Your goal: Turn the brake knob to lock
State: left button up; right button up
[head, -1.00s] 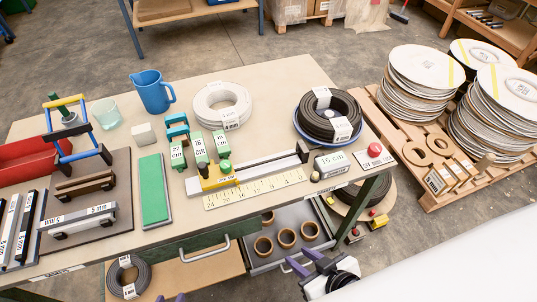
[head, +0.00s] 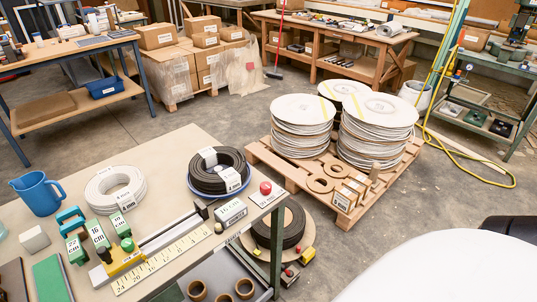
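I cannot make out any knob marked as the brake knob in the head view. A red round knob (head: 265,187) sits on a small labelled block at the right end of the near table. A green round knob (head: 127,244) stands by the yellow slide block (head: 122,262) on the measuring rail. A green machine (head: 522,22) stands on a bench at the far top right, partly cut off, and its details are too small to read. Neither of my grippers is in view.
The near table (head: 165,160) holds a blue jug (head: 38,193) and cable coils (head: 219,172). A pallet (head: 262,152) with stacked reels stands beyond its right side. A yellow hose (head: 470,157) lies on the floor at right. Grey floor is open between pallet and benches.

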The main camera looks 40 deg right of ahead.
aim_at(266, 187)
jog(key=k, duration=0.65)
jog(key=u, duration=0.95)
jog(key=i, duration=0.7)
jog(key=z, duration=2.35)
jog(key=i, duration=0.5)
jog(key=z, duration=0.05)
jog(key=k, duration=0.5)
jog(key=z, duration=0.65)
jog(key=i, duration=0.8)
jog(key=u, duration=1.45)
